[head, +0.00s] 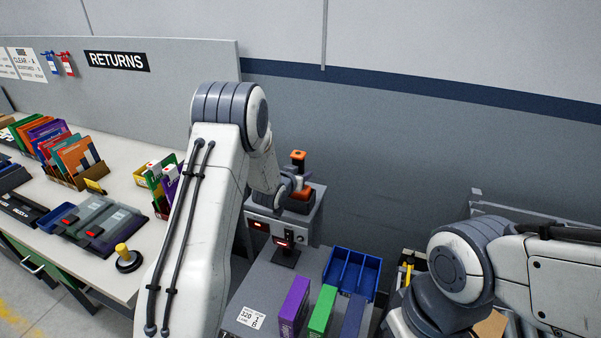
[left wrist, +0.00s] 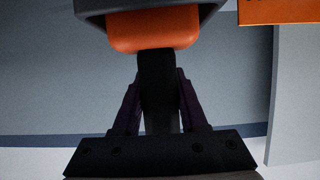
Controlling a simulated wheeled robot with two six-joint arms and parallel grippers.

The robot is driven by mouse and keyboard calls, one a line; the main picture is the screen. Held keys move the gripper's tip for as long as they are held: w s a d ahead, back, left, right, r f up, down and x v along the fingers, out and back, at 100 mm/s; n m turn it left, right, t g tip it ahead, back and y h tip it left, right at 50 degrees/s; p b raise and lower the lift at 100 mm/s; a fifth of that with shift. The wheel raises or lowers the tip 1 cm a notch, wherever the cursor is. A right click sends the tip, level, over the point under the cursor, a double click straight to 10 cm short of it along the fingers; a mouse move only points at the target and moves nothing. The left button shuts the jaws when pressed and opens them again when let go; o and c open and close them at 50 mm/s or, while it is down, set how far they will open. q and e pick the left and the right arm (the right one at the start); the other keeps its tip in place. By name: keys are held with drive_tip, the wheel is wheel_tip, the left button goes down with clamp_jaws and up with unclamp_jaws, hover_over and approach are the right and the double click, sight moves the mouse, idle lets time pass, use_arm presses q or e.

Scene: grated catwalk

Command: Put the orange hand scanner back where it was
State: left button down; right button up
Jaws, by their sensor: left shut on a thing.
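The orange hand scanner (head: 298,156) shows in the head view above a grey stand, just beyond my left wrist. In the left wrist view its orange part (left wrist: 152,29) sits under a dark grey housing, with a black handle below. My left gripper (left wrist: 158,83) is shut on that black handle, one finger on each side. In the head view my left arm hides most of this gripper. A second orange patch (head: 302,193) shows just below the scanner; I cannot tell what it belongs to. My right arm is at the right, and its gripper is out of sight.
The grey stand (head: 304,226) has small red displays. In front, a grey surface (head: 262,287) holds a purple box (head: 295,305), a green box (head: 321,310) and a blue divided bin (head: 352,275). A returns table (head: 120,182) with card racks lies left. A wall stands behind.

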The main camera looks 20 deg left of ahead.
use_arm(q)
drive_tip(key=shift+f, duration=0.15)
drive_tip(key=shift+c, duration=2.2)
unclamp_jaws()
